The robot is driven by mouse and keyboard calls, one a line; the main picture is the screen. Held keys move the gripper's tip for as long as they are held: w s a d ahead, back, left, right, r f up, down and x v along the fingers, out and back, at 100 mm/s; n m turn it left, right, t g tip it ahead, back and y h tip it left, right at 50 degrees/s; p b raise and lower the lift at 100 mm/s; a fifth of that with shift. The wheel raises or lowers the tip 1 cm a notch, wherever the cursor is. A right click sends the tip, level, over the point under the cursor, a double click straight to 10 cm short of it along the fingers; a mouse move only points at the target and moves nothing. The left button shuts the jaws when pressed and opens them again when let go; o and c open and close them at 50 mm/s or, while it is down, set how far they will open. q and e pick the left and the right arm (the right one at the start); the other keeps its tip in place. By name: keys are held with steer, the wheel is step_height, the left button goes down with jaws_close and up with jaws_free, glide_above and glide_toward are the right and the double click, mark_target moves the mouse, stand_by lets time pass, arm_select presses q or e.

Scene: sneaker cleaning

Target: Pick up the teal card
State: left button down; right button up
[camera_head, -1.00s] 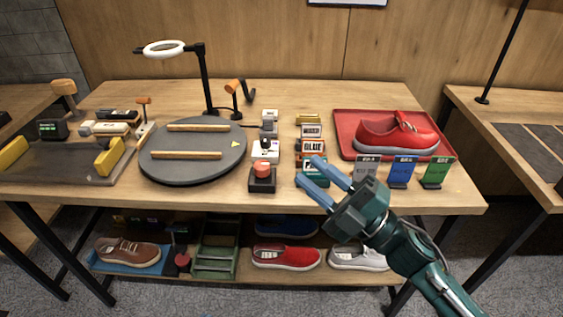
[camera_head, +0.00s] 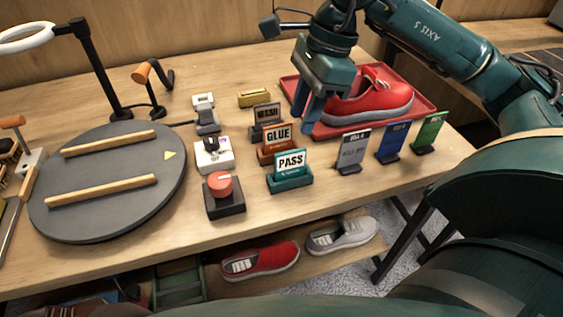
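The teal card (camera_head: 290,164), marked PASS with a white upper face, stands upright in a teal holder (camera_head: 291,183) on the table. My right gripper (camera_head: 307,112) points down above and behind the cards, by the front left of the red tray. Its blue fingers are apart, with nothing seen between them. It is clear of the teal card. My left gripper is not in view.
Orange GLUE (camera_head: 278,138) and WASH (camera_head: 267,114) cards stand behind the teal card. Grey (camera_head: 352,150), blue (camera_head: 392,142) and green (camera_head: 428,131) cards stand to its right. A red-knobbed box (camera_head: 223,196) is left. A red shoe (camera_head: 368,98) sits on the red tray (camera_head: 425,104).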

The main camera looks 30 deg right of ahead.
mark_target(292, 151)
steer(key=x, duration=0.5)
steer(key=shift+a+f, duration=0.1)
steer(key=shift+f, duration=0.05)
steer(key=shift+s+x, duration=0.2)
steer(key=shift+x, duration=1.2)
steer(key=shift+s+x, duration=0.2)
steer(key=shift+x, duration=1.15)
steer(key=shift+a, duration=0.15)
jaws_close()
